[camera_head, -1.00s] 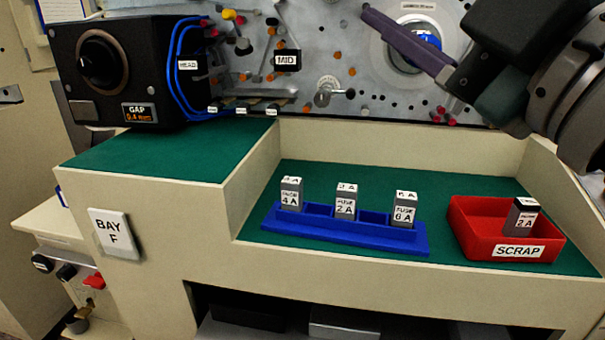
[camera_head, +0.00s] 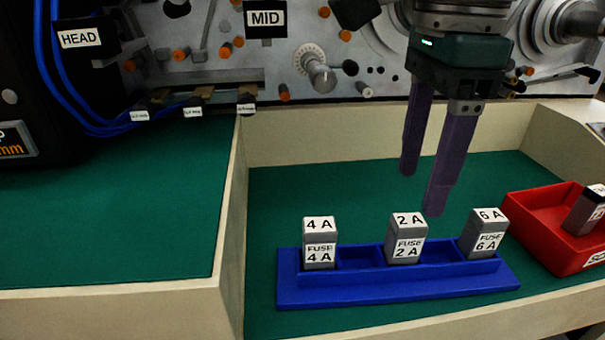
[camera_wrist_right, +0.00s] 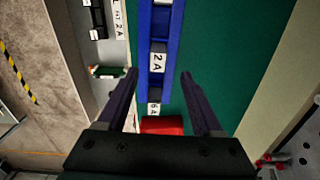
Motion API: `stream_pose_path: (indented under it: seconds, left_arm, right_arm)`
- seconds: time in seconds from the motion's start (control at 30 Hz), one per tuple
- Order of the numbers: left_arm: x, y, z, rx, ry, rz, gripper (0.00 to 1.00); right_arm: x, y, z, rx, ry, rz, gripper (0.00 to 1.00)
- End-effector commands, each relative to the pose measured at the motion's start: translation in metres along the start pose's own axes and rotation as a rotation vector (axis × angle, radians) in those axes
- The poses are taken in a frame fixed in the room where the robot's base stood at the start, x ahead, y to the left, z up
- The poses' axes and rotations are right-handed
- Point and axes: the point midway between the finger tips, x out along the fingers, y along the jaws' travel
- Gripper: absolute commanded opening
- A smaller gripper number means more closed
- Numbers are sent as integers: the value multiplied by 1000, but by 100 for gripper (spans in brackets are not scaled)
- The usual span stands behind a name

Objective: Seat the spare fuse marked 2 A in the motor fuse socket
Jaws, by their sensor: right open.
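The grey fuse marked 2 A (camera_head: 406,240) stands upright in the middle of a blue rack (camera_head: 400,291). It also shows in the right wrist view (camera_wrist_right: 158,62), between and beyond my fingers. My right gripper (camera_head: 421,192) is open and empty, its purple fingers pointing down just above and behind this fuse, apart from it. In the right wrist view, a label ending in 2 A (camera_wrist_right: 119,20) lies beside dark parts at the upper left; I cannot tell whether this is the motor fuse socket. My left gripper is out of view.
Fuses marked 4 A (camera_head: 320,243) and 6 A (camera_head: 484,235) stand in the same rack. A red tray (camera_head: 540,248) at right holds another fuse (camera_head: 584,212), cut off by the frame. The green surface (camera_head: 120,235) at left is clear. A panel with knobs stands behind.

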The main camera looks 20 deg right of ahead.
Motion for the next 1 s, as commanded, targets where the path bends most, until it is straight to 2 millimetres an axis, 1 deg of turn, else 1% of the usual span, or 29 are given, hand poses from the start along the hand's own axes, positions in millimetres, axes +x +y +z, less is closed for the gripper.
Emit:
stream_pose_path:
  seconds: [0.03, 0.1, 0.27, 0.37, 0.5, 0.6, 0.7, 0.87, 1.0]
  left_arm:
    - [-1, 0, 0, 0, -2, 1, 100]
    - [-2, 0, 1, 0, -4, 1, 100]
    - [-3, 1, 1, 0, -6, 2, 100]
    - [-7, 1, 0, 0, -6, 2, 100]
    - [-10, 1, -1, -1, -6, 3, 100]
    - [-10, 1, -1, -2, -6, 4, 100]
    - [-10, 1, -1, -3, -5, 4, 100]
    - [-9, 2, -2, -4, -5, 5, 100]
    - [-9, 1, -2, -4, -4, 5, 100]
  right_arm:
    - [9, 2, 0, -1, 1, 6, 68]
    - [19, 2, 1, -1, -1, 7, 68]
    - [33, 2, 2, -2, -4, 5, 68]
    - [46, 3, 2, -2, -4, 8, 68]
    - [69, 2, 3, -2, -6, 7, 68]
    - [79, 2, 3, -1, -6, 5, 68]
    - [83, 2, 3, -2, -6, 3, 68]
    - [83, 1, 3, -3, -6, 3, 68]
    - [82, 1, 3, -3, -6, 3, 52]
